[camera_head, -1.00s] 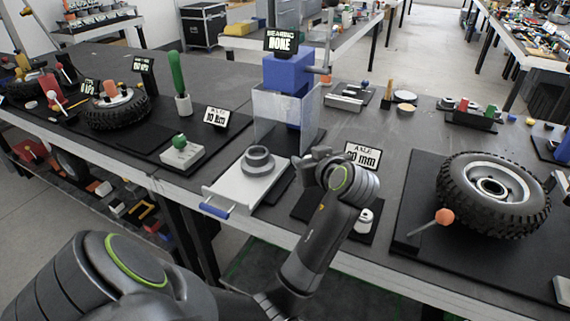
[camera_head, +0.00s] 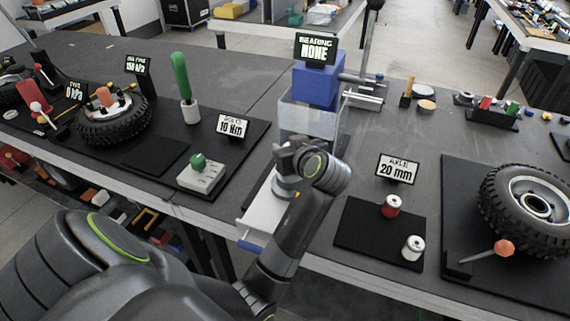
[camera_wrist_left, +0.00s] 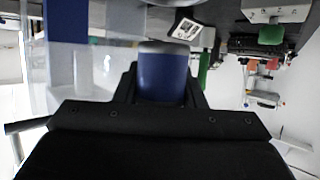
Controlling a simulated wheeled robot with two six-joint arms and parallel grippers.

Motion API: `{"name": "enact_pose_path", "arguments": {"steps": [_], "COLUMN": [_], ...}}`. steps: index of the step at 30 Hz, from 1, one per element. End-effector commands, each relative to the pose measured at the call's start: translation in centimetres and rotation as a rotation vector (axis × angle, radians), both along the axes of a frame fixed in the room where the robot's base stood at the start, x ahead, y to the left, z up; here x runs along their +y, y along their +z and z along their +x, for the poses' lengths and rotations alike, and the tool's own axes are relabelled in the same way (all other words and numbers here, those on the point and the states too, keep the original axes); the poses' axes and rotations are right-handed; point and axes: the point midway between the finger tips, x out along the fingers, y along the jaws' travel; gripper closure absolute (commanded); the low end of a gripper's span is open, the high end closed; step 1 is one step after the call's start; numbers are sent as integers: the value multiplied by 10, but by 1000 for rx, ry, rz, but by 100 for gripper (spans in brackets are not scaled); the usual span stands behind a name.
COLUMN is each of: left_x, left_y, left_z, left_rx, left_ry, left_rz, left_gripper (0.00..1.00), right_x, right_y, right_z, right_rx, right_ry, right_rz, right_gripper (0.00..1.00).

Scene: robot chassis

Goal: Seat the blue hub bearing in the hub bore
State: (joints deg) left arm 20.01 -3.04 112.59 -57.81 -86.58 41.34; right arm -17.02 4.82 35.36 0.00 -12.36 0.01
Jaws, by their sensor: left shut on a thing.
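My left gripper (camera_head: 288,170) is over the grey hub (camera_head: 283,188) on the white slide tray (camera_head: 262,216) in the head view. The arm and gripper hide most of the hub and its bore. In the left wrist view, my left gripper (camera_wrist_left: 162,92) is shut on the blue hub bearing (camera_wrist_left: 165,76), a blue cylinder with a grey end. I cannot tell whether the bearing touches the hub. My right gripper is not in view.
A blue press (camera_head: 316,86) with a clear guard (camera_head: 307,118) and a "BEARING NONE" sign (camera_head: 316,48) stands just behind. A wheel (camera_head: 530,205) lies farther right.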

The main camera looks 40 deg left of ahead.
Motion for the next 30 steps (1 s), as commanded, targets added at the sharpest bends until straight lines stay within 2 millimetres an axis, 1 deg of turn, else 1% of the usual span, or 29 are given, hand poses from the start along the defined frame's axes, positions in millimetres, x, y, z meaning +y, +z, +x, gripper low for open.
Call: {"name": "enact_pose_path", "arguments": {"steps": [1, 7, 13, 15, 21, 25, 26, 30], "left_x": [0, 0, 0, 0, 0, 0, 0, 0], "left_y": [-9, -23, -51, -55, -54, -59, -57, -57], "left_z": [-1, 0, -1, 0, 0, 0, 0, 0], "left_rx": [3, 1, 3, -1, -3, -1, -1, -1], "left_ry": [0, 0, 0, 0, 0, 0, 0, 0], "left_rz": [-1, 0, 1, 0, 1, 0, 0, 0], "left_gripper": [87, 87, 87, 87, 87, 87, 60, 42], "right_x": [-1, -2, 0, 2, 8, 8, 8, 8], "right_y": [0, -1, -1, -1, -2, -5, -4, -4], "right_z": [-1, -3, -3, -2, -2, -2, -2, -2], "right_rx": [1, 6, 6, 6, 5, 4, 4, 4], "right_ry": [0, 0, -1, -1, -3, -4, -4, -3], "right_rz": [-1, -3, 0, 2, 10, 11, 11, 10], "right_gripper": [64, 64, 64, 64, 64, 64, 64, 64]}}
